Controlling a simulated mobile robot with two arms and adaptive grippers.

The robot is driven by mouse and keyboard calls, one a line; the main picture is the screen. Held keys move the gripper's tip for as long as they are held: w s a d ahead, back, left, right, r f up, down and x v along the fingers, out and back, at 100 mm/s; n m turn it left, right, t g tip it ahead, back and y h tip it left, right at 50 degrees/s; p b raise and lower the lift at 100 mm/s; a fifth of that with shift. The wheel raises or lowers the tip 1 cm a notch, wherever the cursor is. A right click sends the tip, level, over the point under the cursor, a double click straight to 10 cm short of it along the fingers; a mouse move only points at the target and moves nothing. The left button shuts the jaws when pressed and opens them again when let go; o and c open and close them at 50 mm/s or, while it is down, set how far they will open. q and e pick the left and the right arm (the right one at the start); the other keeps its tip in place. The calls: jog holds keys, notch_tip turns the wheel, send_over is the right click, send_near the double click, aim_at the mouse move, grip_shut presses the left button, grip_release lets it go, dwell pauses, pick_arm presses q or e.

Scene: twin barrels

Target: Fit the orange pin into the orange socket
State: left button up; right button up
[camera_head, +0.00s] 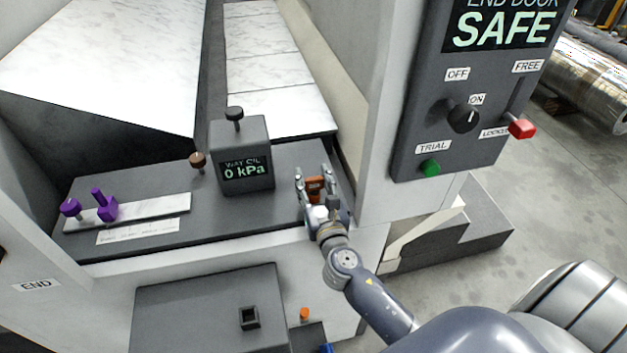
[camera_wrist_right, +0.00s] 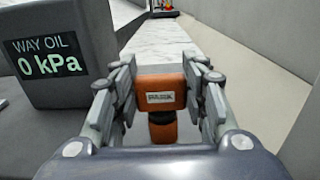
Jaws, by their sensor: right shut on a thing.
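My right gripper (camera_head: 315,182) is over the right end of the dark deck. In the right wrist view the fingers (camera_wrist_right: 164,95) are shut on an orange block (camera_wrist_right: 160,88) with a small label plate. A black collar and more orange show just below it, toward my palm. The block also shows between the fingers in the head view (camera_head: 315,184). I cannot tell from its shape whether it is the pin or the socket. A second, small orange piece (camera_head: 304,314) stands low at the front, right of the grey front panel. My left gripper is not in view.
A grey "WAY OIL 0 kPa" box (camera_head: 243,155) stands left of the gripper, near a brown knob (camera_head: 197,161). Two purple knobs (camera_head: 104,205) are at the left. A control panel (camera_head: 470,95) rises at the right. A blue piece (camera_head: 326,348) shows at the bottom.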

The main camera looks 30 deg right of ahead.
jog(key=shift+f, duration=0.15)
jog(key=o, duration=1.2)
jog(key=shift+c, duration=0.2)
jog(key=v, duration=1.2)
jog(key=shift+s+a+f, duration=0.1)
